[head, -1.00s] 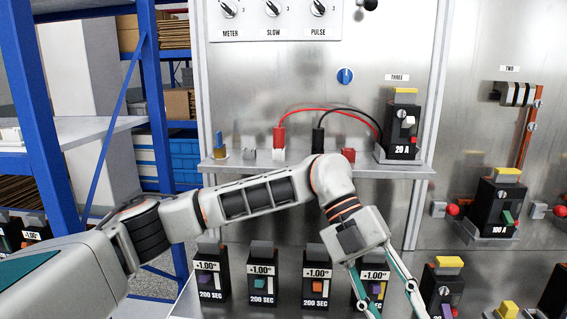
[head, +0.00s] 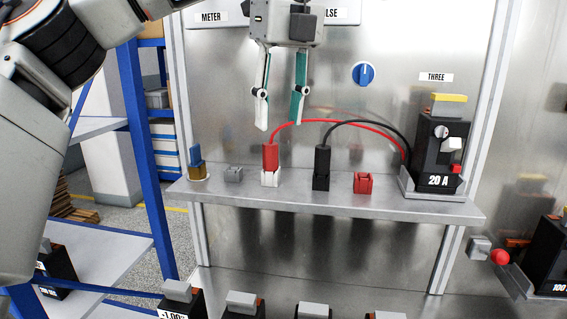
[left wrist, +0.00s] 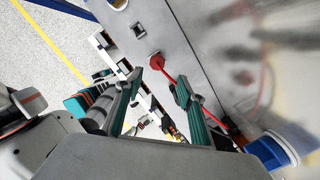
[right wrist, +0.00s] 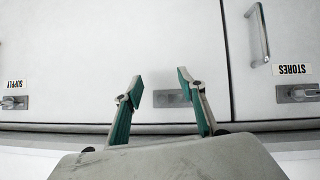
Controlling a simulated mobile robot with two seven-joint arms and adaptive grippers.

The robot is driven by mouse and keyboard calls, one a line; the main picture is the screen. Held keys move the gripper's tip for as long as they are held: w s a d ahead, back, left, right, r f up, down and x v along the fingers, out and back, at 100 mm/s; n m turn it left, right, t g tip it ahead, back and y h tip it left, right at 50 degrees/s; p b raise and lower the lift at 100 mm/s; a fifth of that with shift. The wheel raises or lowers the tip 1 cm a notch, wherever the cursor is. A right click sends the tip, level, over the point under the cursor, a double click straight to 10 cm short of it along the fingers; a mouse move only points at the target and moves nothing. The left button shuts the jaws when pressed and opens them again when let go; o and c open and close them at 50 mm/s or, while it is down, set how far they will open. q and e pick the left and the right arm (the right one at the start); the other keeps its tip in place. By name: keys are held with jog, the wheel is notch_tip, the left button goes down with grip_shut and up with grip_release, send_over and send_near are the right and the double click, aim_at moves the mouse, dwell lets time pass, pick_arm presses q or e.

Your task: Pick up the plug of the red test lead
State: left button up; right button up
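The red plug (head: 270,158) of the red test lead stands upright in a white holder (head: 270,178) on the metal shelf. Its red cable arches right to the black 20 A breaker (head: 438,150). My left gripper (head: 281,126) hangs above the plug, fingers pointing down, open and empty, apart from it. In the left wrist view the red plug (left wrist: 156,62) shows between and beyond the open fingers (left wrist: 152,80). My right gripper (right wrist: 157,75) is open and empty, facing white cabinet doors with SUPPLY and STORES labels.
A black plug (head: 322,166) with a black cable stands right of the red one, then a red holder (head: 363,183). A grey holder (head: 234,174) and a blue and brown piece (head: 196,164) are left. A blue knob (head: 363,73) is on the panel behind.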

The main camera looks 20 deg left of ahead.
aim_at(271, 144)
pick_arm(q)
jog(key=shift+a+f, duration=0.25)
jog(key=shift+f, duration=0.8)
jog(key=shift+a+f, duration=0.15)
jog(key=shift+f, duration=0.2)
jog(key=f, duration=0.2)
jog(key=a+f, duration=0.1)
jog(key=f, duration=0.1)
jog(key=shift+w+a, duration=0.15)
jog(key=shift+f, duration=0.3)
pick_arm(e)
jog(key=shift+s+f, duration=0.25)
jog(key=shift+s, duration=0.2)
jog(key=shift+s+f, duration=0.2)
jog(key=shift+s, duration=0.25)
pick_arm(q)
grip_shut()
pick_arm(e)
jog(key=shift+s+f, duration=0.15)
jog(key=shift+s, duration=0.05)
